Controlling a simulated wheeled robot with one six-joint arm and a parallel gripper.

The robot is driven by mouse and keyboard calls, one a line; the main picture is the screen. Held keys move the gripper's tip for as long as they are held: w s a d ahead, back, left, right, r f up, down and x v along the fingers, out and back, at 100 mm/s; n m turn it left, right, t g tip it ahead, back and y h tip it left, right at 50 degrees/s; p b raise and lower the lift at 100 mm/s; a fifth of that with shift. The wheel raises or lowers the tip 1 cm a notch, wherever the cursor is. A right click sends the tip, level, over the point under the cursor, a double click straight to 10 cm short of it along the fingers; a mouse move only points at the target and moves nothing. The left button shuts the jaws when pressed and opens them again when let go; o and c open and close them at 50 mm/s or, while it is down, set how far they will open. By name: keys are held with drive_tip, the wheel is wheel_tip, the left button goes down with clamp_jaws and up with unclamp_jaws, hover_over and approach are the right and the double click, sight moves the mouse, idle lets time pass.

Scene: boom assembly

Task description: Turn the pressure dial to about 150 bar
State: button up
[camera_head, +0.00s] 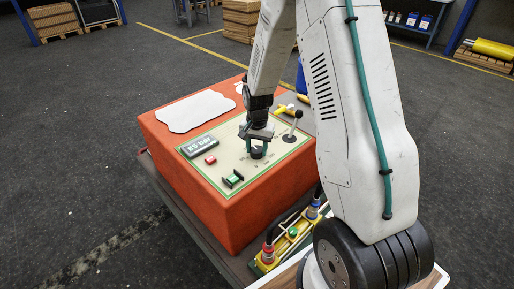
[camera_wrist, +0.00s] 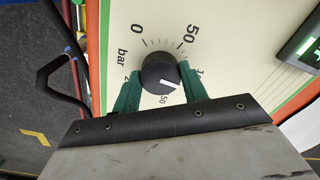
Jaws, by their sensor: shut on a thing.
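The pressure dial (camera_wrist: 158,74) is a black round knob with a white pointer mark on a cream panel (camera_head: 222,165). In the wrist view its scale shows 0, 50 and part of 150; other numbers are partly hidden by the fingers. The pointer faces lower right, between the partly hidden number past 50 and the 150. My gripper (camera_wrist: 157,88) has its two green fingers shut on the dial, one on each side. In the head view my gripper (camera_head: 258,147) reaches down onto the dial. The display (camera_head: 199,146) reads what looks like 85 bar.
A red button (camera_head: 210,160), a green switch (camera_head: 232,180) and a black-knobbed lever (camera_head: 292,132) are on the same panel. A yellow handle (camera_head: 286,111) is behind. The orange housing (camera_head: 225,207) surrounds the panel. Hose fittings (camera_head: 292,234) lie in front.

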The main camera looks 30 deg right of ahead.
sight(256, 149)
drive_tip(key=m, duration=0.6)
drive_tip(key=shift+w+r+m, duration=0.1)
drive_tip(key=shift+m, duration=0.2)
drive_tip(key=m, duration=0.5)
drive_tip(key=shift+m, duration=0.4)
drive_tip(key=o, duration=1)
wheel_tip(256, 149, up, 8)
drive_tip(key=shift+f, duration=0.1)
